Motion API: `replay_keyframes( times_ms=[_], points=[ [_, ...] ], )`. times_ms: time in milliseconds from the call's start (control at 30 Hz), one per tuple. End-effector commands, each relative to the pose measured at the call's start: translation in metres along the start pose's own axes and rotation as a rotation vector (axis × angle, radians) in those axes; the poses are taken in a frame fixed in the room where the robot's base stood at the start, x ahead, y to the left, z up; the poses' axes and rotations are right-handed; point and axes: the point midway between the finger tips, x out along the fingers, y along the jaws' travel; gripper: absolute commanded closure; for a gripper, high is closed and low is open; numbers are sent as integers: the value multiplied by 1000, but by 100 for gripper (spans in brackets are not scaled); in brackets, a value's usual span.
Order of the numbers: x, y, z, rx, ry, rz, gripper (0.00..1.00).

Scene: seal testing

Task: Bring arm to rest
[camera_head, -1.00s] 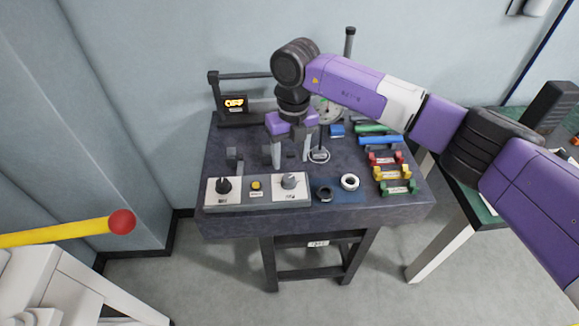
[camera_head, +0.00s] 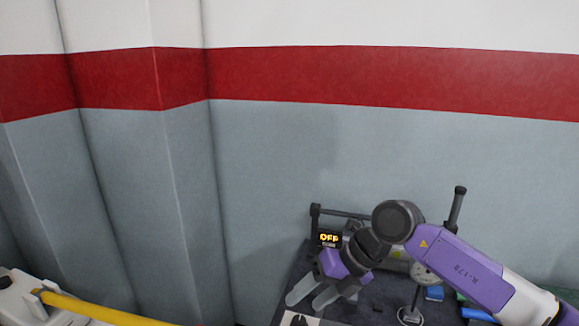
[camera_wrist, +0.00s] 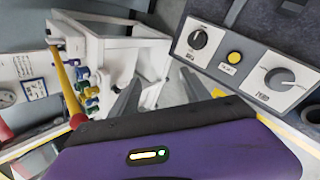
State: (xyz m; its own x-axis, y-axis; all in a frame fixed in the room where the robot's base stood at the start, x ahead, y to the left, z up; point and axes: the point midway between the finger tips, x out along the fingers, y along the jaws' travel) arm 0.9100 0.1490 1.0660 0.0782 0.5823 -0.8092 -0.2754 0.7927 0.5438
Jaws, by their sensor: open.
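My gripper (camera_head: 308,297) is at the lower middle of the head view, over the left part of the dark test bench (camera_head: 291,266). Its two grey fingers are spread, with nothing between them. It is tilted, with the fingers pointing down and to the left. My purple arm reaches in from the lower right. In the wrist view, the open fingers of my gripper (camera_wrist: 160,92) show above my purple hand housing. The control panel (camera_wrist: 228,60), with two black-and-grey knobs and a yellow button, lies to their right.
A lit OFF display (camera_head: 330,239) stands at the bench's back left, and a dark post (camera_head: 455,208) at its back right. A white cart (camera_wrist: 118,50) with a yellow bar (camera_wrist: 66,82) is left of the bench. The wall behind is bare.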

Motion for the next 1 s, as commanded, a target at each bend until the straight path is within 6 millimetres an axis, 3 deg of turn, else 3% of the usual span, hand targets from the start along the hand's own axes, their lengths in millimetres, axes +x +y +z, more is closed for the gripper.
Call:
replay_keyframes(
  times_ms=[33, 200, 300, 433, 533, 667, 833, 1000],
  points=[
    [8, 36, -4, -15, -18, 126, 45],
    [3, 154, -17, -21, -100, 562, 45],
    [-20, 208, -25, 14, -154, 815, 45],
    [-58, 252, -34, 94, -224, 1105, 45],
    [-90, 266, -40, 180, -278, 1302, 45],
    [-127, 264, -48, 317, -348, 1528, 45],
    [-161, 236, -60, 530, -436, 1767, 45],
    [-176, 189, -79, 773, -522, 1942, 45]
  ],
)
